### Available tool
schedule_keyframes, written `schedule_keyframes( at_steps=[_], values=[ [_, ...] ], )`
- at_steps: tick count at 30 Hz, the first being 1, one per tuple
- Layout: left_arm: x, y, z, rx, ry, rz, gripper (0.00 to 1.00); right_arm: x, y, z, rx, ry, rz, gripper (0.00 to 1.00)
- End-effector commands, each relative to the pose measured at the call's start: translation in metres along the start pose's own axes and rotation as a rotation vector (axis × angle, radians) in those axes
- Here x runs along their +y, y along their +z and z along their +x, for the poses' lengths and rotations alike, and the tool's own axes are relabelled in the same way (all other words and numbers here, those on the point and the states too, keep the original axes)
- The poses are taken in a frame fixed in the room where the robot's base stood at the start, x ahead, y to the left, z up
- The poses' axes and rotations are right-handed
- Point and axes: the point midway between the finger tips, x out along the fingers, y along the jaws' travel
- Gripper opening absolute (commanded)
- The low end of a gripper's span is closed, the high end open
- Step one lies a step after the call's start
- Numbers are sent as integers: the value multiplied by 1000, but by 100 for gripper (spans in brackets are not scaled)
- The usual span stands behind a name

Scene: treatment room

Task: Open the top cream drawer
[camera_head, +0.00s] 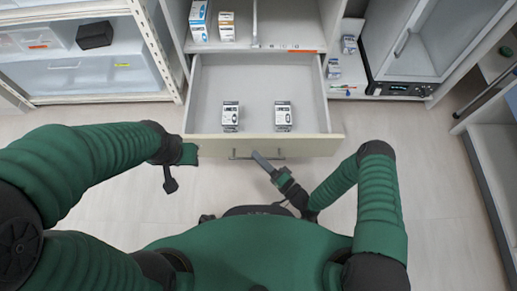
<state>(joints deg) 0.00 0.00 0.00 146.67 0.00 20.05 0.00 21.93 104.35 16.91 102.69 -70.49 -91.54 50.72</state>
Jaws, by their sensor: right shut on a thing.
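The top cream drawer (262,138) is pulled out toward me from the cabinet in the middle of the view. Its grey inside is visible. Two small white and black boxes, a left one (230,116) and a right one (283,116), stand in its front half. The drawer's handle (240,155) is a dark bar on its front. My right gripper (257,155) is at this handle, shut on it; its fingertips are partly hidden. My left gripper (171,184) hangs left of the drawer front, apart from the handle; its finger gap does not show.
A shelf (270,45) above the drawer holds small boxes (199,20). At left stands a rack with translucent bins (85,75). At right is a cabinet with a glass door (415,45). The pale floor (400,130) is clear around the drawer.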

Motion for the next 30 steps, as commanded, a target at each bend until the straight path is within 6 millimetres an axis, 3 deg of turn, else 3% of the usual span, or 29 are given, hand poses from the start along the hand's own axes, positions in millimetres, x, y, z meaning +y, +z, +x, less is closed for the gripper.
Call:
schedule_keyframes(
  at_steps=[16,17,21,30],
  values=[
    [0,0,-2,0,0,0,36,3,4,-9,4,13,-4,0],
    [0,0,-2,0,0,0,36,3,4,-9,4,13,-4,13],
    [0,0,-2,0,0,0,36,2,5,-8,3,9,-3,32],
    [0,0,-2,0,0,0,36,0,6,-7,1,3,-2,33]
  ],
)
